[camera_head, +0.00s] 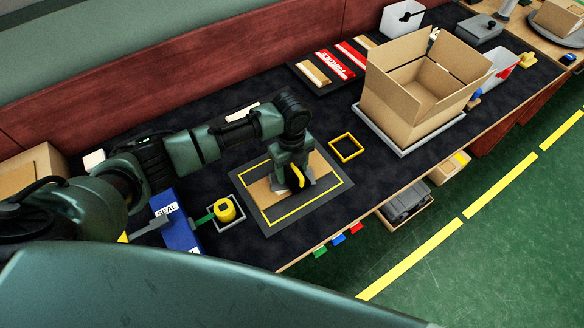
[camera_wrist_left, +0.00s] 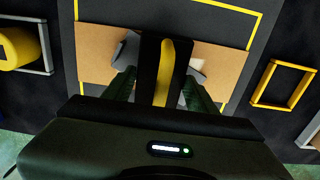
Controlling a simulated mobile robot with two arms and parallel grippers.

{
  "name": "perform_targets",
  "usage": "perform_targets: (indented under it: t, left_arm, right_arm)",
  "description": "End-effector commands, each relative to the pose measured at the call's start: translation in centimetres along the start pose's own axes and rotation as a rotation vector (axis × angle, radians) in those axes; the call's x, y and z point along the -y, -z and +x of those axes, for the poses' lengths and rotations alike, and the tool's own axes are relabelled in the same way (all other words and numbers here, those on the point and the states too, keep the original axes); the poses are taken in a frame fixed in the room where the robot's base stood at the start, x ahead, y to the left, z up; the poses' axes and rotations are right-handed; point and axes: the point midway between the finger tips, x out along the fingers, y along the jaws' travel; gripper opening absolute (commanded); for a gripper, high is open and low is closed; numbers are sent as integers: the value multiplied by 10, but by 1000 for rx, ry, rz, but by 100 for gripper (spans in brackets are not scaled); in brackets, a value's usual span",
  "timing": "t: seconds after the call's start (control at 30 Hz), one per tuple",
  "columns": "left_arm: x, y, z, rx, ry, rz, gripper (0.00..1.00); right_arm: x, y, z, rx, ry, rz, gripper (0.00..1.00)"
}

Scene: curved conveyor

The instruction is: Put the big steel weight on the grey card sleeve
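My left gripper (camera_head: 295,178) points down over a brown card piece (camera_head: 262,194), which lies on a dark mat with a yellow outline (camera_head: 265,215). In the left wrist view a black-and-yellow upright part (camera_wrist_left: 165,72) stands between the fingers, with grey metal-looking pieces (camera_wrist_left: 127,48) on both sides. This may be the steel weight and its handle; the fingers hide much of it. The fingers flank the part closely, but their grip on it is unclear. The card (camera_wrist_left: 95,55) looks brown; I cannot make out a grey sleeve. My right gripper is not in view.
A yellow square frame (camera_head: 346,147) lies right of the mat. A grey tray (camera_head: 240,216) with a yellow roll (camera_head: 224,210) and a blue SEAL box (camera_head: 181,232) stand left. An open carton (camera_head: 405,108) stands at right. The table's front edge runs close by the mat.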

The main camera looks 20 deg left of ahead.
Motion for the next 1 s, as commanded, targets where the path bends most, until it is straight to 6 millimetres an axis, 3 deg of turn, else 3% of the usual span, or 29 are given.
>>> perform_targets:
  t: [0.37,0.53,1.0]
  left_arm:
    - [0,0,-1,0,-1,0,76]
    - [0,-1,-16,1,2,1,76]
    - [1,-1,-110,1,2,0,76]
  right_arm:
    - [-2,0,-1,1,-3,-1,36]
    - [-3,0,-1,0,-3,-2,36]
    - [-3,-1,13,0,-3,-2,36]
